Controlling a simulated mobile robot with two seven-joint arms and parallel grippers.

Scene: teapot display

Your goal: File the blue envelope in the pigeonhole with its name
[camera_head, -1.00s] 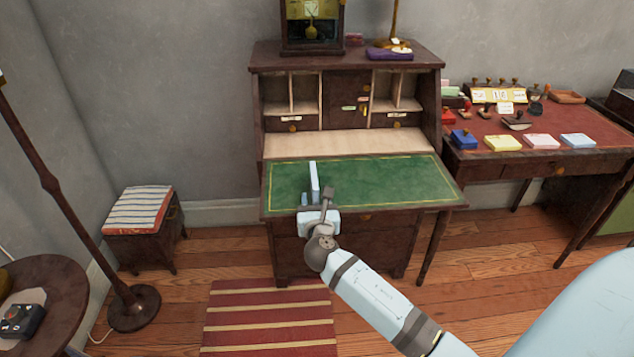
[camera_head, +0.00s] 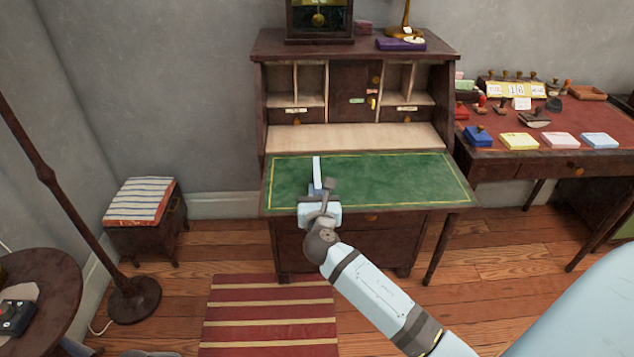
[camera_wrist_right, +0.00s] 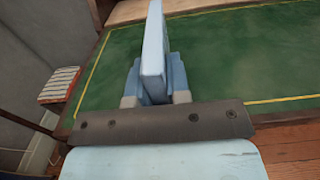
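The pale blue envelope (camera_head: 316,168) stands upright, seen nearly edge-on, above the near left part of the desk's green writing surface. My right gripper (camera_head: 316,190) is shut on its lower part. In the right wrist view the envelope (camera_wrist_right: 154,45) rises between the two fingers (camera_wrist_right: 155,90). The desk's pigeonholes are at the back: a left group (camera_head: 297,84) and a right group (camera_head: 404,80), each with upright dividers. Small pale labels show below them, too small to read. No name is readable on the envelope. My left gripper is out of view.
The green writing surface (camera_head: 400,180) is bare, with a pale wooden strip (camera_head: 350,137) behind it. A small central door (camera_head: 350,85) separates the pigeonhole groups. A clock (camera_head: 319,20) and purple item (camera_head: 400,44) stand on top. A stamp table (camera_head: 560,125) is at right.

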